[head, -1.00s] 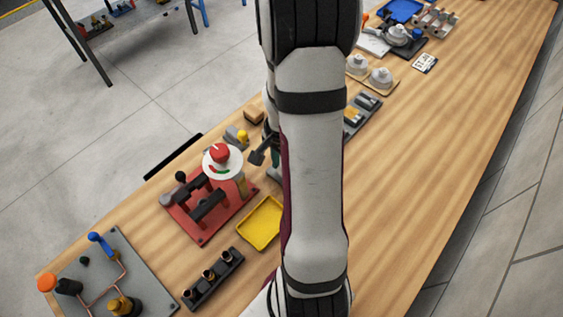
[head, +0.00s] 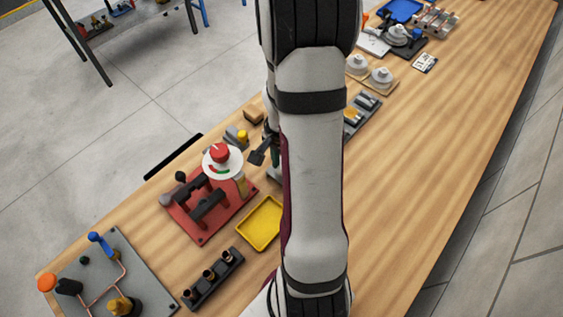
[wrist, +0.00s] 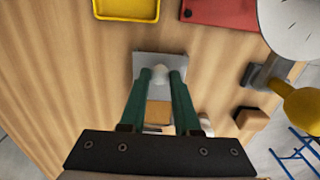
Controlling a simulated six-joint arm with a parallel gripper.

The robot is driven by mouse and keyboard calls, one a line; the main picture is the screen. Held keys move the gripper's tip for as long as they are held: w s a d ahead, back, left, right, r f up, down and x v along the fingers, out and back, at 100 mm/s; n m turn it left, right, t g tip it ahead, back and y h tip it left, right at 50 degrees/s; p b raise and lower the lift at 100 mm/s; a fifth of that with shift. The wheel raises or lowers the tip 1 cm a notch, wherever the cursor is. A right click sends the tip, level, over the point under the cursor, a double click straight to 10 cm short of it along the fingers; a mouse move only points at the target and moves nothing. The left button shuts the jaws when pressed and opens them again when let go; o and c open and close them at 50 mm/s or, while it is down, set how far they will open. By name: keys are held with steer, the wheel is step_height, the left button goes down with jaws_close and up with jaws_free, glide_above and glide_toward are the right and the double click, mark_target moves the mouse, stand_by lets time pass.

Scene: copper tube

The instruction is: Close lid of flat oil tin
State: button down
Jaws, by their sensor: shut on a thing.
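In the wrist view, the flat oil tin's grey square lid (wrist: 160,61) lies ahead of my gripper, with a pale knob (wrist: 159,72) on it. My gripper (wrist: 159,76) has two green fingers, one on each side of the knob, shut on it. An amber patch (wrist: 158,113) shows between the fingers, behind the knob; it looks like the tin's inside. The fingers hide much of the tin, and I cannot tell the lid's angle. In the head view, my arm covers most of this spot; only a bit of green finger (head: 275,155) shows.
A yellow tray (head: 261,223) and a red fixture (head: 190,220) with a round white dial are close by. A yellow-knobbed item (wrist: 300,105) and a wooden block (wrist: 250,120) stand to the right in the wrist view. Bare wood lies left of the tin there.

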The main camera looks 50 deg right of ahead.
steer(key=d, duration=0.8)
steer(key=c, duration=0.6)
jaws_free()
steer(key=shift+a, duration=0.1)
step_height(320, 180, up, 16)
steer(key=shift+f, duration=0.1)
